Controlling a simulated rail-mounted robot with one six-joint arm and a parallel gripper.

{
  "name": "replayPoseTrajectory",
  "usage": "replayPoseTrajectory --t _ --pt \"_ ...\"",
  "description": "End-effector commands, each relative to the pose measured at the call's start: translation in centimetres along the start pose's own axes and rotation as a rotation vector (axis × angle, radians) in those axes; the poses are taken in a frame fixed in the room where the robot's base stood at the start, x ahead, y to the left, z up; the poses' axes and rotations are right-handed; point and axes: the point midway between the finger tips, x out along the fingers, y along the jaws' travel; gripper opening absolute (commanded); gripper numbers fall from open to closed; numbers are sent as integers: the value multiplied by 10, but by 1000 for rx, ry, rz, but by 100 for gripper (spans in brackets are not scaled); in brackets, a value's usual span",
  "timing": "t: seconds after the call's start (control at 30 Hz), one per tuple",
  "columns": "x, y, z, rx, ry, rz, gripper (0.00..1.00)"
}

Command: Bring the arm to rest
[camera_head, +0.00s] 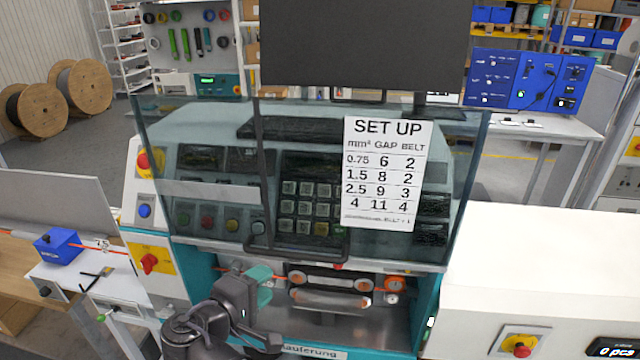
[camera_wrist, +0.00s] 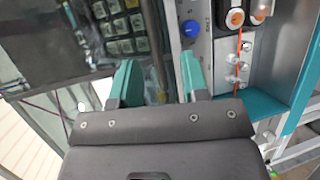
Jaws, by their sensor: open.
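My gripper (camera_head: 262,288) is at the lower middle of the head view, in front of the machine's lower opening and left of its rollers. Its two teal fingers also show in the wrist view (camera_wrist: 160,85), spread apart with nothing between them. The machine (camera_head: 300,200) has a clear cover over a keypad panel, and a white SET UP sheet (camera_head: 387,172) is on that cover. In the wrist view the keypad (camera_wrist: 122,28) is beyond the fingers at upper left. Part of my arm shows at the bottom of the head view.
An orange cable (camera_wrist: 238,70) runs past rollers (camera_wrist: 236,18) at right in the wrist view. A blue box (camera_head: 58,246) stands on a side table at left. A white cabinet (camera_head: 540,260) with a red button (camera_head: 521,350) is at right. Cable reels (camera_head: 80,88) stand behind.

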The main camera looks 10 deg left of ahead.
Motion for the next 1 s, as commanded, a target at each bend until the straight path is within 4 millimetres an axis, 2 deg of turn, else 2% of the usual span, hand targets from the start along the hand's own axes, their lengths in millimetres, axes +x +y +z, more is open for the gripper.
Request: replayPoseTrajectory --t 0.1,0.17,0.3,0.47,0.6,0.7,0.8,0.9,1.0 --pt "-3 -30 6 27 -1 -169 42" --pt "5 -56 16 55 -27 -303 42" --pt "54 -119 62 190 -182 -651 42" --pt "109 -172 123 422 -373 -979 42" --pt "158 -210 190 707 -537 -1199 42" --pt "190 -224 240 888 -633 -1252 42" --pt "214 -230 282 987 -711 -1227 42" --pt "224 -231 302 1031 -747 -1212 42" --pt "225 -230 306 1038 -754 -1208 42"
